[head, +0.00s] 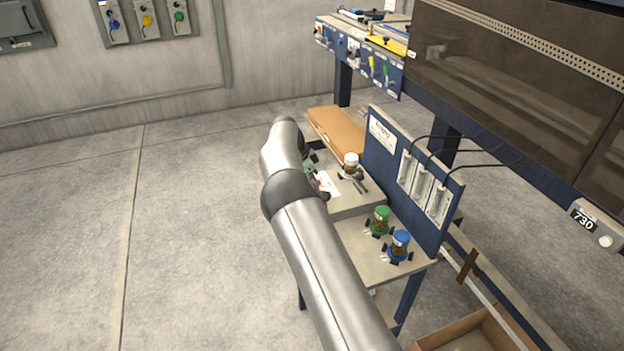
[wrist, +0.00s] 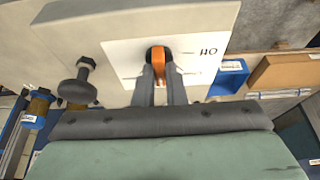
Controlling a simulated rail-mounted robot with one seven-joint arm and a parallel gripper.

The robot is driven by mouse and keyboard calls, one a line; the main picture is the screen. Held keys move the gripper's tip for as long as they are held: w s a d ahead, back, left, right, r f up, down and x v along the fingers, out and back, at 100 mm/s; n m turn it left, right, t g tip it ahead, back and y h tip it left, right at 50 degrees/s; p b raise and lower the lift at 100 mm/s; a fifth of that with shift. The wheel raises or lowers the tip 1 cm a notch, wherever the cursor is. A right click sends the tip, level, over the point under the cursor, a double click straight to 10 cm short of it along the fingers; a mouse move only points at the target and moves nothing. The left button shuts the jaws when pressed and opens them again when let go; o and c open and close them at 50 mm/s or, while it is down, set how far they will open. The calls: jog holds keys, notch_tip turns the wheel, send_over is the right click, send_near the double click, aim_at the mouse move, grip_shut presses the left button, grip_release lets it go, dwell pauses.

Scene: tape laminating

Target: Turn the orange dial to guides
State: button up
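The orange dial (wrist: 160,62) shows in the wrist view on a white plate (wrist: 120,62) fixed to a grey surface. Its orange handle points down towards my gripper, and a dark round part shows at its upper left. My gripper (wrist: 160,82) has its two grey fingers close together, one on each side of the handle, with hardly any gap. Dark lettering stands on the plate right of the dial; I cannot read it surely. In the head view my arm hides the dial and my fingertips.
A dark knob (wrist: 78,86) sticks out left of the plate. The head view shows a white-topped jar (head: 351,161), a green-topped jar (head: 381,215) and a blue-topped jar (head: 400,240) on the bench, beside an upright blue panel (head: 384,152). The floor at left is clear.

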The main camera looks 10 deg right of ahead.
jog(key=o, duration=0.4)
jog(key=shift+a+r, duration=0.1)
jog(key=v, duration=1.7)
jog(key=shift+r, duration=0.15)
jog(key=shift+d, duration=0.2)
jog(key=s+d+r+n+y, duration=0.25)
jog(key=s+d, duration=0.25)
jog(key=s, duration=0.3)
jog(key=s+d+r+n+y, duration=0.1)
jog(key=s+d+r+n, duration=0.25)
jog(key=s, duration=0.35)
jog(key=s+a+f+n, duration=0.1)
jog(key=s+f+n, duration=0.2)
jog(key=s, duration=0.8)
jog(key=s+f+n, duration=0.3)
jog(key=s, duration=0.8)
jog(key=s+a+f+n+y, duration=0.1)
jog(key=s+f+n, duration=0.3)
jog(key=s, duration=0.7)
jog(key=shift+s+a, duration=0.1)
jog(key=shift+a, duration=0.25)
